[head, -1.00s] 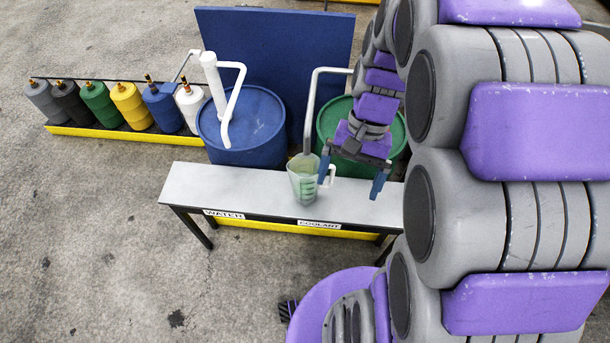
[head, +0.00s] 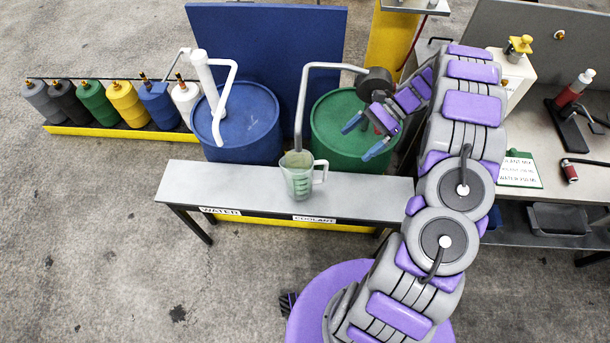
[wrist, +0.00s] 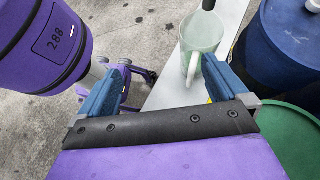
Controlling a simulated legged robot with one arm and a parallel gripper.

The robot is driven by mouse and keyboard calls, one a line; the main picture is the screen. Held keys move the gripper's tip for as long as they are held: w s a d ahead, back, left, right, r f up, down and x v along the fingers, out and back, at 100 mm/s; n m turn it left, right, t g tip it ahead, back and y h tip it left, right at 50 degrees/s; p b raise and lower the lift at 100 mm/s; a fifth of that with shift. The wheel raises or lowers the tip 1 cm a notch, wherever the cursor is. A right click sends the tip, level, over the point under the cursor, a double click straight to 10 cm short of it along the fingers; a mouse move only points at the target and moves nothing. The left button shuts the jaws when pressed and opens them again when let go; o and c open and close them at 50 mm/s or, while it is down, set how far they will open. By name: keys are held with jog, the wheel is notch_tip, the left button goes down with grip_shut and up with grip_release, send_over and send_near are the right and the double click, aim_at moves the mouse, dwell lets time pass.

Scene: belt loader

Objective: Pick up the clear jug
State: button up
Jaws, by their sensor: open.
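The clear jug (head: 298,176) stands upright on the grey bench (head: 240,186), above the COOLANT label. It has a white handle on its right side and greenish contents. The spout of a grey pipe ends just above its mouth. My gripper (head: 362,138) is open and empty, up and to the right of the jug, over the green drum (head: 340,118). In the wrist view the jug (wrist: 202,45) and its handle show beyond the right fingertip of my gripper (wrist: 163,75), apart from it.
A blue drum (head: 238,125) with a white pump stands behind the bench, before a blue panel (head: 265,60). Several coloured bottles (head: 125,104) stand on a yellow tray at left. A workbench with tools (head: 575,140) is at right. The bench left of the jug is bare.

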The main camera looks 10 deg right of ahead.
jog(key=w+d+f+m+t+y, duration=0.1)
jog(key=d+f+m+t+y, duration=0.1)
jog(key=f, duration=0.4)
jog(key=w+d+f+m+t+y+p, duration=0.1)
jog(key=d+f+m+t+y, duration=0.1)
jog(key=f+y, duration=0.3)
jog(key=shift+f+m+t, duration=0.3)
jog(key=shift+f+t, duration=0.1)
jog(key=shift+f, duration=0.25)
jog(key=shift+d+f+p, duration=0.1)
jog(key=shift+p, duration=0.3)
jog(key=p, duration=0.1)
send_near(314, 162)
jog(key=a, duration=0.3)
jog(key=w+a+b, duration=0.1)
jog(key=a, duration=0.2)
jog(key=a+b, duration=0.1)
jog(key=a, duration=0.3)
jog(key=shift+w, duration=0.2)
jog(key=shift+d, duration=0.1)
jog(key=shift+c, duration=0.5)
